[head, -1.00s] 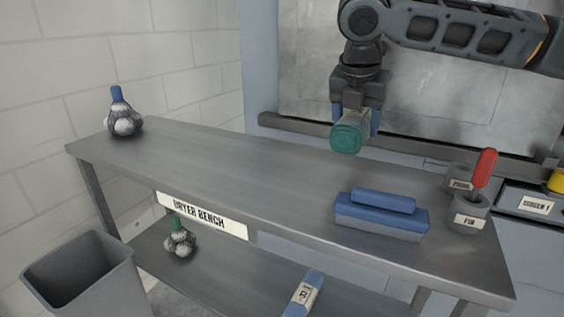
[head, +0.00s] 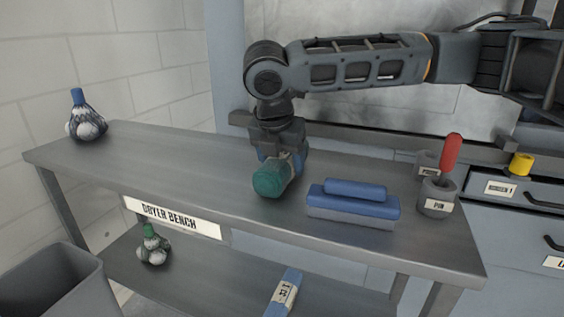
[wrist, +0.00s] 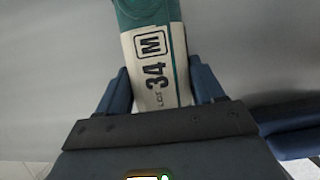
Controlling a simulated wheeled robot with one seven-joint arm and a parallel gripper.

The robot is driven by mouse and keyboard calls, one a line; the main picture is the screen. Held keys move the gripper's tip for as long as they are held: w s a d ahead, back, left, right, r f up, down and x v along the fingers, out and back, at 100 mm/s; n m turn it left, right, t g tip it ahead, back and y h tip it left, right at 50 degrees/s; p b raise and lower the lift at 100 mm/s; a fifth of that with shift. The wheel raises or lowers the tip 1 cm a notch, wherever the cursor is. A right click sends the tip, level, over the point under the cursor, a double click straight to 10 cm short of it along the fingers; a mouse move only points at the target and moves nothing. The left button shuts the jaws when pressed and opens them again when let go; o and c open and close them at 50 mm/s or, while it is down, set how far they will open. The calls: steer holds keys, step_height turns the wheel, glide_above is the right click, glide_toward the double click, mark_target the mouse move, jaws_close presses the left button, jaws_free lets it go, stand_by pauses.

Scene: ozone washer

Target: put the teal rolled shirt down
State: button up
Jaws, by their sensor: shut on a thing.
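The teal rolled shirt (head: 271,181) has a cream band. My gripper (head: 281,160) is shut on it, low over the middle of the dryer bench (head: 190,160). In the wrist view the shirt's band (wrist: 155,68) reads "34 M" and "LOT", and it sits between my two blue fingers (wrist: 160,92). The shirt's teal end points toward the bench's front edge. I cannot tell whether its underside touches the bench top.
A blue folded stack (head: 352,202) lies just right of the shirt. A grey cup labelled PIN (head: 436,198) holds a red-handled tool (head: 450,155) farther right. A netted bag of white balls (head: 87,122) stands at the far left. The bench between bag and shirt is clear.

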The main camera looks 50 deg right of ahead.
steer(key=o, duration=1.2)
steer(key=shift+r, duration=0.1)
steer(key=p+v, duration=0.1)
steer(key=v, duration=1.1)
steer(key=shift+d+p, duration=0.1)
steer(key=shift+p, duration=0.3)
